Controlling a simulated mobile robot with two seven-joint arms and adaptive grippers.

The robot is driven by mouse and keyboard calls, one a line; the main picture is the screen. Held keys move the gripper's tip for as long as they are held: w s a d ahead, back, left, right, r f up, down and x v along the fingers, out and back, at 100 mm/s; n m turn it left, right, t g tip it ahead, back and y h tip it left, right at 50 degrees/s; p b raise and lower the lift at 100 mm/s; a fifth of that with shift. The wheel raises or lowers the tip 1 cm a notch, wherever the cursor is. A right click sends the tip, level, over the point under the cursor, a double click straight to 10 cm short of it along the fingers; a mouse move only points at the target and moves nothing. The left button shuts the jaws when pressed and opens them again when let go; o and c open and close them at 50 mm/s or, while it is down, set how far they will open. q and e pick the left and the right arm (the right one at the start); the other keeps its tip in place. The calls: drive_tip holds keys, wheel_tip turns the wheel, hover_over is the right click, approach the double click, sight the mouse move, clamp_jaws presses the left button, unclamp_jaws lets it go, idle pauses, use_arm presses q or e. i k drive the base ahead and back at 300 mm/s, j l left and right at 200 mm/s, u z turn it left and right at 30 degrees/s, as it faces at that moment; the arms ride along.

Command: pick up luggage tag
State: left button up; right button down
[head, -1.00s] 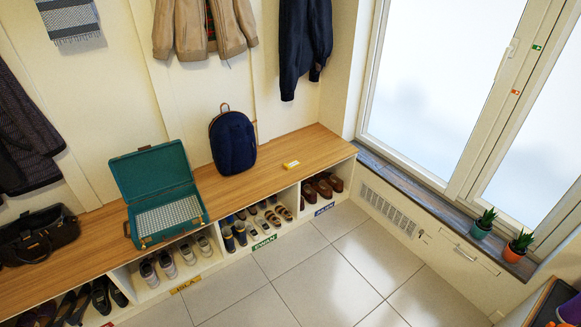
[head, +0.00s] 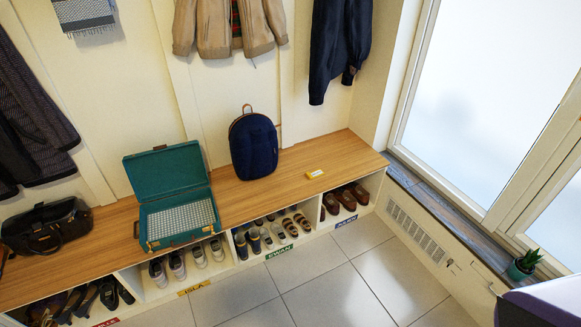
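Neither of my grippers shows in the head view.
The bench (head: 289,187) also bears a navy backpack (head: 253,147), an open teal suitcase (head: 178,220) and a dark bag (head: 47,228). Labelled shoe cubbies are below. Clear tiled floor (head: 335,290) lies in front. A potted plant (head: 522,265) stands on the right window ledge.

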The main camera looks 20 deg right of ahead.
sight(311, 176)
drive_tip(key=i+l+u, duration=0.1)
drive_tip(key=i+l, duration=0.15)
drive_tip(key=i+l+u, duration=0.1)
drive_tip(key=l, duration=0.3)
drive_tip(key=i+l+u, duration=0.1)
drive_tip(key=i+l, duration=0.4)
drive_tip(key=l, duration=0.15)
drive_tip(key=i+l, duration=0.2)
drive_tip(key=l, duration=0.15)
drive_tip(key=i+l+u, duration=0.1)
drive_tip(key=l, duration=0.25)
drive_tip(key=i, duration=0.05)
